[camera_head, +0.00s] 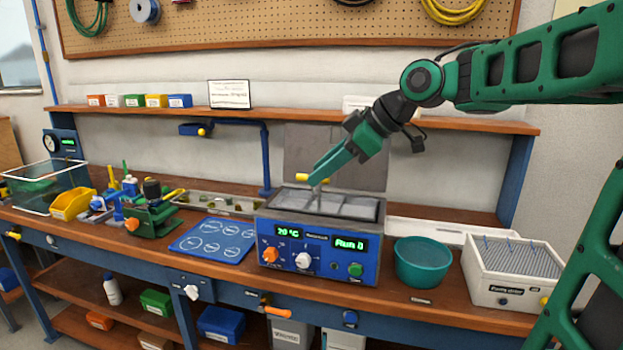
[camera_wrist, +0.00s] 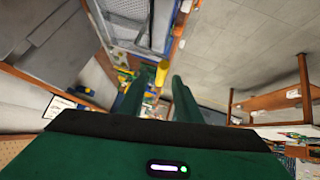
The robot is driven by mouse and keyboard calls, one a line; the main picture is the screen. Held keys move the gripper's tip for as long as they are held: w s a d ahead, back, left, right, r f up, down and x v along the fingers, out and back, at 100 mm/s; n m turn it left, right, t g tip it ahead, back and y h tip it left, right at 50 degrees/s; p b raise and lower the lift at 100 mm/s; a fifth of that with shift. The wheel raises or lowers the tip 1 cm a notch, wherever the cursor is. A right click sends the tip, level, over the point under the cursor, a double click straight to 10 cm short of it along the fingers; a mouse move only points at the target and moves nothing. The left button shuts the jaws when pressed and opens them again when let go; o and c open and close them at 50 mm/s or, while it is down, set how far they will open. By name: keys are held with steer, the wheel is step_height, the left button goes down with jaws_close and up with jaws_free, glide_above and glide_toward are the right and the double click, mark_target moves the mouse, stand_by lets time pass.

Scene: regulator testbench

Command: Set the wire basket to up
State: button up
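The blue bath unit (camera_head: 320,246) stands on the bench with its lid raised behind it. Grey panels show in its open tank, and I cannot clearly make out the basket's mesh. A yellow handle (camera_head: 301,177) sits above the tank, with a thin upright below it that seems to belong to the wire basket. My gripper (camera_head: 316,178) reaches down from the upper right to the handle. In the wrist view, its two green fingers (camera_wrist: 160,76) stand apart, with the yellow handle (camera_wrist: 162,72) between their tips and gaps on both sides.
A teal bowl (camera_head: 422,262) and a white box with rods (camera_head: 512,272) stand right of the bath. A blue mat (camera_head: 212,240) and a green vise (camera_head: 150,217) are to its left. A shelf (camera_head: 290,117) runs behind my arm.

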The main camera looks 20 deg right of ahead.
steer(key=v, duration=0.7)
stand_by(0.3)
steer(key=s+d+f+m+g+h, duration=0.2)
steer(key=s+d+f+m, duration=0.4)
steer(key=f, duration=0.4)
steer(key=s+d+f+m+g+h, duration=0.2)
steer(key=s+d+f+m+h, duration=0.15)
steer(key=s+f+m, duration=0.55)
steer(key=s+d+f+m+g, duration=0.3)
steer(key=s+f, duration=0.5)
steer(key=s, duration=0.2)
steer(key=shift+s, duration=0.35)
steer(key=shift+h, duration=0.25)
steer(key=shift+w+f, duration=0.25)
steer(key=shift+w, duration=0.4)
